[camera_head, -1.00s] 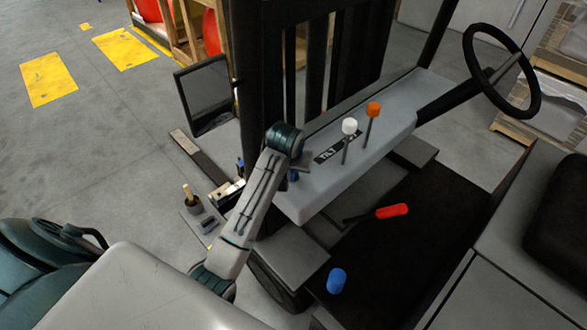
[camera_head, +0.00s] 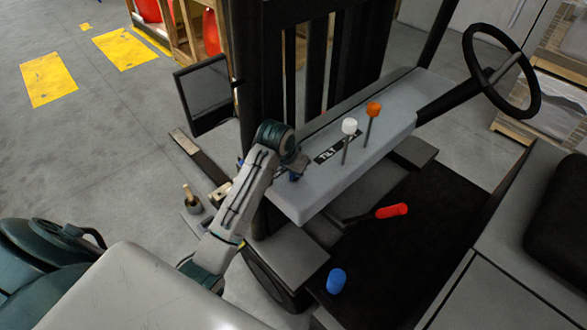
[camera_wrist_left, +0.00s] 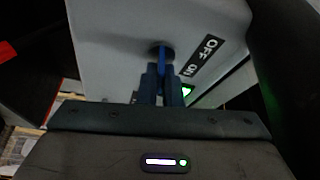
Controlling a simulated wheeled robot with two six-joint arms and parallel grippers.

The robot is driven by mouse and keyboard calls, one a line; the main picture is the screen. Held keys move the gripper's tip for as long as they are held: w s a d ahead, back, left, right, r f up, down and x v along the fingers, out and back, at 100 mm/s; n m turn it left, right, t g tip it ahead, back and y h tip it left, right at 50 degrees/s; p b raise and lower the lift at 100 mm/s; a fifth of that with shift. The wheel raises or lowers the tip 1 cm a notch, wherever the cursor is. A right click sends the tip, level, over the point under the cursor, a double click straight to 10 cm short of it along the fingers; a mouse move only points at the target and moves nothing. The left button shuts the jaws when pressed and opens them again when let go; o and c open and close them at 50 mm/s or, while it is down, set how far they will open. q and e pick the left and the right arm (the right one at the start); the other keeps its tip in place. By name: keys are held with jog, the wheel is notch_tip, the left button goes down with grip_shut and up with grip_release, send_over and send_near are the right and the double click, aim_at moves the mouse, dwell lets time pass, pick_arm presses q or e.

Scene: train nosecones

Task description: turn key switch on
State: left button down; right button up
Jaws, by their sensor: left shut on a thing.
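In the left wrist view a blue key (camera_wrist_left: 162,60) stands in a dark round key switch (camera_wrist_left: 160,50) on the grey panel. My left gripper (camera_wrist_left: 163,74) is shut on the key, its two dark fingers close on either side. A black label (camera_wrist_left: 201,56) reading OFF and ON lies just right of the switch. The key's flat side runs roughly up and down in this view; I cannot tell which word it is set to. In the head view my left gripper (camera_head: 294,174) is at the left end of the grey dashboard (camera_head: 350,172); the key is hidden there.
White (camera_head: 349,127) and orange (camera_head: 374,109) knobbed levers rise from the dashboard. The steering wheel (camera_head: 471,65) is at the far right.

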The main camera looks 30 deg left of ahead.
pick_arm(q)
jog(key=c, duration=1.6)
grip_release()
jog(key=b+v, duration=0.2)
jog(key=v, duration=0.5)
jog(key=shift+r+b, duration=0.3)
jog(key=shift+s, duration=0.1)
